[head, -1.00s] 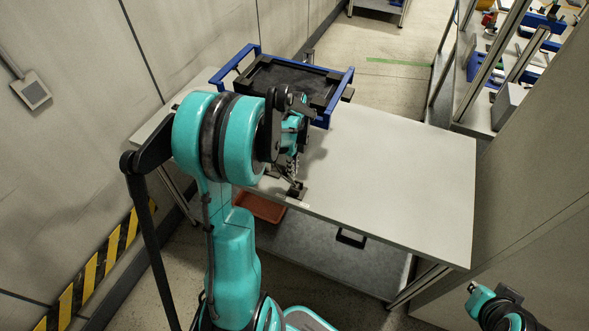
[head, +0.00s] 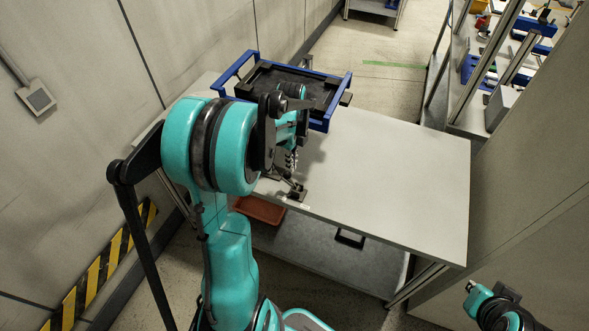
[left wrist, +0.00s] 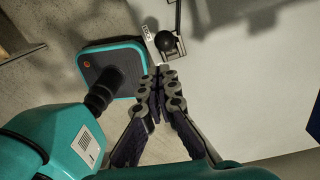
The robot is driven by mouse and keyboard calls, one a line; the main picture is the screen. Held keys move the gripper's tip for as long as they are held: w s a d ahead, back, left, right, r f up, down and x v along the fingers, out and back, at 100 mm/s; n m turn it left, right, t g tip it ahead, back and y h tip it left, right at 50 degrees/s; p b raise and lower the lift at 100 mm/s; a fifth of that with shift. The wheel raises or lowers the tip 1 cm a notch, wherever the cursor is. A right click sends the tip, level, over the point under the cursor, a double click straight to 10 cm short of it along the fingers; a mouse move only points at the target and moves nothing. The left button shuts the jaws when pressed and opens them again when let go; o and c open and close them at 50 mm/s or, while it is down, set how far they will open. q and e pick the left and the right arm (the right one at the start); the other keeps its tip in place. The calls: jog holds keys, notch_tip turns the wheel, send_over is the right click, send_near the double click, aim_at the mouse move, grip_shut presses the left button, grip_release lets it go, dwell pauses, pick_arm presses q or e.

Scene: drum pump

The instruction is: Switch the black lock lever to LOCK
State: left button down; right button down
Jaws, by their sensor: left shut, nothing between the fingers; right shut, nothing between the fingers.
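The black lock lever, with a round ball knob (left wrist: 167,41), sits on a small metal base at the table's edge in the left wrist view. A small white label (left wrist: 147,31) is beside it; its print is too small to read surely. In the head view the lever's dark mount (head: 298,193) shows at the front edge. My left gripper (left wrist: 159,72) is shut and empty, its fingertips just short of the knob; contact cannot be told. It also shows in the head view (head: 292,168), partly behind my arm. Only part of my right arm shows at lower right; its gripper is out of view.
A blue-framed carrier (head: 337,100) with a black tray stands at the table's back left. The grey tabletop (head: 400,170) is clear to the right. A red-brown bin (head: 260,210) is below the front edge. A wall bounds the left, shelving (head: 480,70) the right.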

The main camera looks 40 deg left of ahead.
pick_arm(q)
jog(key=a+r, duration=0.2)
jog(key=a, duration=0.1)
jog(key=a+r, duration=0.1)
jog(key=shift+s+a+p, duration=0.15)
jog(key=shift+a+p, duration=0.15)
jog(key=shift+r, duration=0.1)
jog(key=s+d+f+n+t+b, duration=0.1)
jog(key=s+d+n+t+b, duration=0.2)
jog(key=d+n, duration=0.5)
jog(key=s+d+f+n+t+b, duration=0.1)
jog(key=s+d+n+t+b, duration=0.3)
jog(key=d, duration=1.1)
jog(key=shift+s+d+n+t+b, duration=0.35)
jog(key=shift+s+n+b, duration=0.85)
jog(key=shift+n, duration=1.2)
